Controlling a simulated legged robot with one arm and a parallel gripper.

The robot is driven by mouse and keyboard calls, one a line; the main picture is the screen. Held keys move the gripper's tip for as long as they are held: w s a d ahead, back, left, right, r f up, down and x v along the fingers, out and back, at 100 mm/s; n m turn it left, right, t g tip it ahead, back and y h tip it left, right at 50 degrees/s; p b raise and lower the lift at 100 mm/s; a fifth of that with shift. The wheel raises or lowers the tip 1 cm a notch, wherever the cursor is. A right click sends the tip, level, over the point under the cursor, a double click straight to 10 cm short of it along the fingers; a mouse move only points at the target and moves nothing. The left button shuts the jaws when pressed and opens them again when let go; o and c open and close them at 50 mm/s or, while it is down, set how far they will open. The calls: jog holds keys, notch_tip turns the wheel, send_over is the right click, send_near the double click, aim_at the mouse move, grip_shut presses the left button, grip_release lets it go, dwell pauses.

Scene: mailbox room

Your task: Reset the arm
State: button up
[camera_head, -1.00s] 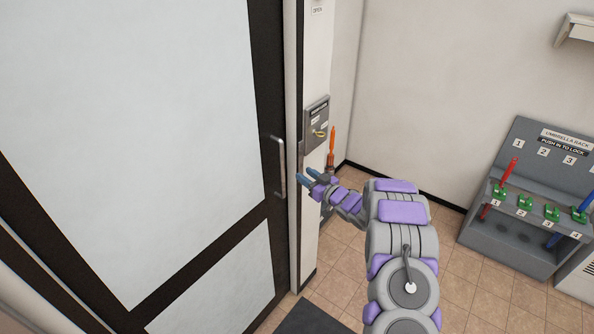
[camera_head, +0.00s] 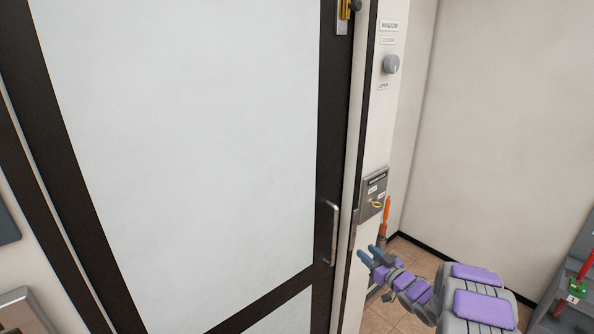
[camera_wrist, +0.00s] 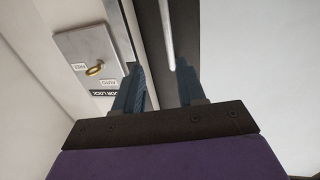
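My purple and grey arm reaches in from the lower right of the head view. My gripper (camera_head: 368,255) is at its end, just right of the door handle and below the lock panel. In the wrist view, the two blue-grey fingers of my gripper (camera_wrist: 158,85) stand apart with a gap between them. Nothing shows between the fingers.
A large door (camera_head: 185,150) with frosted panels and a metal handle (camera_head: 333,232) fills the left. A door lock panel (camera_head: 373,192) with a yellow key-like piece is on the wall. A window knob (camera_head: 391,64) is above. An orange object (camera_head: 385,216) stands behind.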

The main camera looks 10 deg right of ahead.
jog(key=s+r+m+g+h+b, duration=0.2)
jog(key=s+r+g+h+b, duration=0.15)
jog(key=s+h, duration=0.2)
jog(key=s+r+m+g+h+b, duration=0.2)
jog(key=s+g+h, duration=0.2)
jog(key=s, duration=0.3)
jog(key=s+a+g+y+b, duration=0.1)
jog(key=s+a+g, duration=0.2)
jog(key=s, duration=1.1)
jog(key=s+a+f+g+y+b, duration=0.1)
jog(key=s+a+g, duration=0.3)
jog(key=s+a, duration=0.5)
jog(key=s+a+f+g+y+b, duration=0.1)
jog(key=s+a+g+b, duration=0.2)
jog(key=s, duration=1.6)
jog(key=a+g, duration=0.1)
jog(key=a, duration=0.3)
jog(key=shift+s+f, duration=0.15)
jog(key=shift+s, duration=0.15)
